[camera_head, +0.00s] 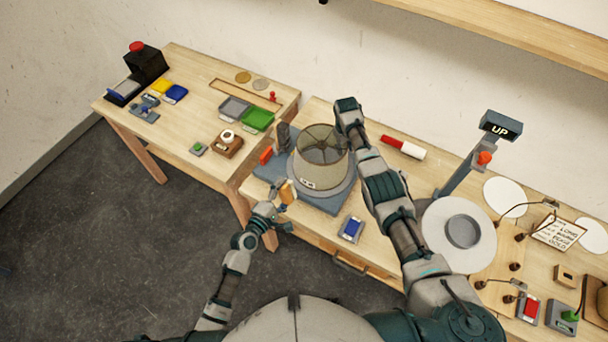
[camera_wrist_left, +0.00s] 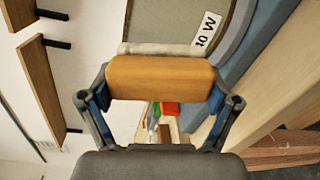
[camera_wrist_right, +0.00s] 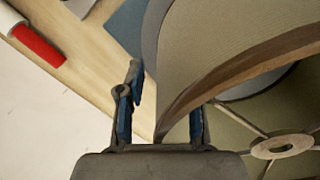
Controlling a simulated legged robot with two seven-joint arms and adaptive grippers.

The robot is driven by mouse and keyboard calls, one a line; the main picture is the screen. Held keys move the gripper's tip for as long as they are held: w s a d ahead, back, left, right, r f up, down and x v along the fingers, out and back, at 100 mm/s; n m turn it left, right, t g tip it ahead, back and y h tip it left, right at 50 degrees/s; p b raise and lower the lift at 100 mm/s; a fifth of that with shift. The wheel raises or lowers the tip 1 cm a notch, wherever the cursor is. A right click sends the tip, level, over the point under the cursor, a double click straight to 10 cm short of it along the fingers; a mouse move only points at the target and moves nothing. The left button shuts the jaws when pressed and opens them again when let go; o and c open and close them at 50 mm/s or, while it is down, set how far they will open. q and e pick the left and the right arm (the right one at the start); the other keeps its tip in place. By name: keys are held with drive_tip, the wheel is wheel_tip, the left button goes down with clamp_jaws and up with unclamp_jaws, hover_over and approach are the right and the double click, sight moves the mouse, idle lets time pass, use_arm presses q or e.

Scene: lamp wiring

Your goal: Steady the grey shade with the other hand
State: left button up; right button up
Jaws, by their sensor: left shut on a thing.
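The grey shade (camera_head: 320,176) stands on a round grey base on a blue-grey mat (camera_head: 325,205), its open top showing spokes inside. A white label is on its lower side. In the left wrist view the shade (camera_wrist_left: 165,22) is just behind my left gripper (camera_wrist_left: 160,85), which is shut on an orange-brown wooden block (camera_wrist_left: 160,77). My right gripper (camera_wrist_right: 163,118) is at the shade's far rim. In the right wrist view its fingers are apart, one outside and one inside the shade wall (camera_wrist_right: 210,60). Whether they touch it I cannot tell.
A red and white cylinder (camera_head: 402,147) lies behind my right arm. A blue-topped block (camera_head: 351,229) lies in front of the mat. The left table (camera_head: 185,125) holds small trays and parts.

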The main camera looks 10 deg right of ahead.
drive_tip(key=shift+r, duration=0.1)
wheel_tip(320, 180, up, 12)
drive_tip(key=a, duration=0.1)
drive_tip(key=shift+a+f, duration=0.15)
drive_tip(key=shift+f, duration=0.1)
